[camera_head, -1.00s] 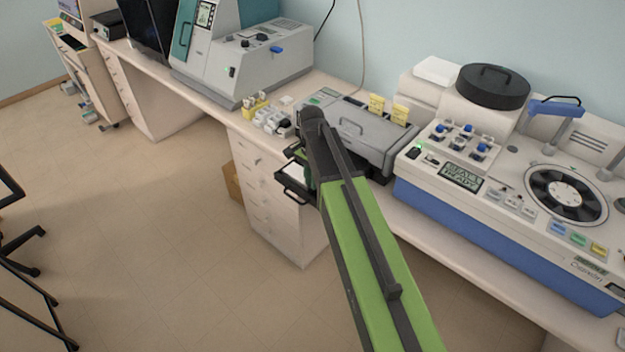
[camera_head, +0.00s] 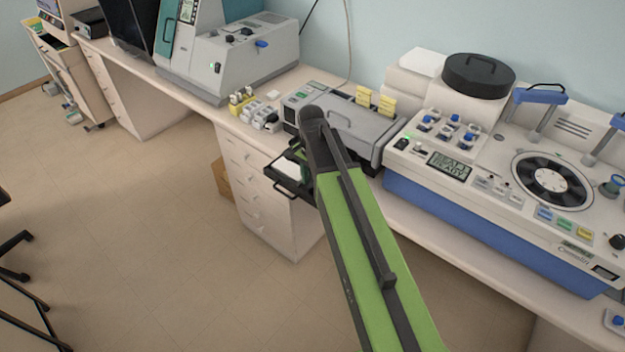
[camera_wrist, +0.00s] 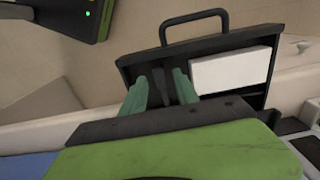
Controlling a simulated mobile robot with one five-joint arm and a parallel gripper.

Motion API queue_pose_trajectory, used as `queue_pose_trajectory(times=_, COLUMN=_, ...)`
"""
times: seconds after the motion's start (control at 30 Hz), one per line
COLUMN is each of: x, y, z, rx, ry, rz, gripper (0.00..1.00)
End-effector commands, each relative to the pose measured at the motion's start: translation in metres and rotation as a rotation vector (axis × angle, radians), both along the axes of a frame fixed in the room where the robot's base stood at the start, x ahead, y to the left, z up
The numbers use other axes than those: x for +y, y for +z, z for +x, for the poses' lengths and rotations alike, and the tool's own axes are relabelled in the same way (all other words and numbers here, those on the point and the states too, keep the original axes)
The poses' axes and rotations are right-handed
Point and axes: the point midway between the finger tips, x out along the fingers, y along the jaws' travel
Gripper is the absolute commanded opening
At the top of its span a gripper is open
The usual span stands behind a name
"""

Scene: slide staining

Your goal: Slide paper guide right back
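The printer's black paper tray (camera_wrist: 255,93) is pulled out and holds a white paper stack (camera_wrist: 230,68) on its right in the wrist view. In the head view the tray (camera_head: 288,188) juts from the front of the grey printer (camera_head: 350,125). My gripper (camera_wrist: 162,85) is over the tray, left of the paper. Its two green fingers are apart, with a dark upright piece, seemingly the paper guide (camera_wrist: 160,80), between them. I cannot tell whether they touch it. In the head view my arm hides the fingers and guide.
A blue-and-white staining machine (camera_head: 480,185) stands right of the printer. White drawers (camera_head: 262,190) are below the tray.

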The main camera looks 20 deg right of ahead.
Motion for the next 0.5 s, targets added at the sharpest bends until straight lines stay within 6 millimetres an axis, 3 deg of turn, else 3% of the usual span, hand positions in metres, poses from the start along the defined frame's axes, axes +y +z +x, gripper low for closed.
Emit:
queue_pose_trajectory(times=0.27, x=0.000, y=0.022, z=0.000, rx=0.000, ry=0.000, rz=0.000, gripper=0.36)
queue_pose_trajectory(times=0.5, x=0.000, y=0.073, z=0.000, rx=0.000, ry=0.000, rz=0.000, gripper=0.36)
